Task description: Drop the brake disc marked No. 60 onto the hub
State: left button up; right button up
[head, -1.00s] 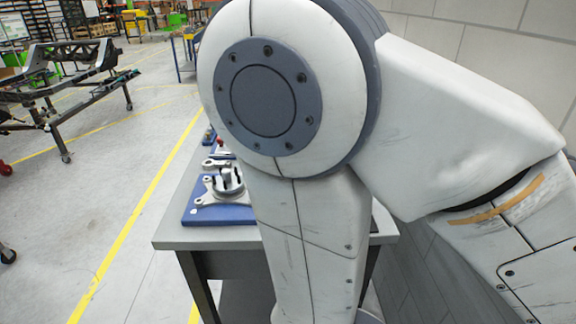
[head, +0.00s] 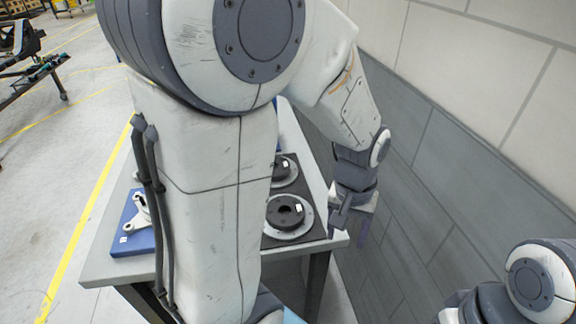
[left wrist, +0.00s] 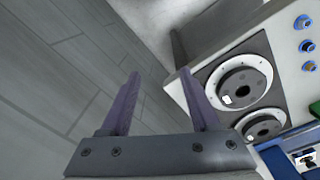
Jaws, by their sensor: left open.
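Two brake discs, silver rings with black centres and small white labels, lie flat on a dark mat at the table's right side. The near disc (head: 287,214) and the far disc (head: 284,170) also show in the left wrist view (left wrist: 247,78) (left wrist: 265,128). I cannot read either label. A pale metal bracket (head: 138,214) sits on a blue base plate (head: 128,240) to the left; my arm hides the rest of it, and no hub shows in the head view. My left gripper (left wrist: 161,82) is open and empty, with purple fingers, beyond the table's right edge. My right gripper is out of view.
The grey table (head: 100,262) stands near a grey block wall (head: 440,170) on its right. Several blue-topped fittings (left wrist: 308,66) stand on the tabletop. Between table and wall is free room. A dark frame (head: 30,60) stands on the floor far left.

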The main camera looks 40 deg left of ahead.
pick_arm(q)
jog(key=w+a+n+p, duration=0.25)
jog(key=a+n, duration=0.35)
jog(key=a, duration=0.5)
jog(key=n+p, duration=0.2)
jog(key=n, duration=0.3)
send_near(274, 216)
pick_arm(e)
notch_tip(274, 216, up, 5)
pick_arm(q)
notch_tip(274, 216, down, 7)
jog(key=b, duration=0.6)
jog(key=shift+d+r+b, duration=0.1)
jog(key=shift+r+b, duration=0.1)
jog(key=shift+b, duration=0.15)
jog(key=shift+f+b, duration=0.55)
jog(key=shift+f, duration=0.55)
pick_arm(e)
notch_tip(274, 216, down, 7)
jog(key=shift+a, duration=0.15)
pick_arm(q)
grip_shut()
jog(key=shift+w+r, duration=0.1)
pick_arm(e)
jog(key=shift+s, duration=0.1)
pick_arm(q)
jog(key=shift+r, duration=0.1)
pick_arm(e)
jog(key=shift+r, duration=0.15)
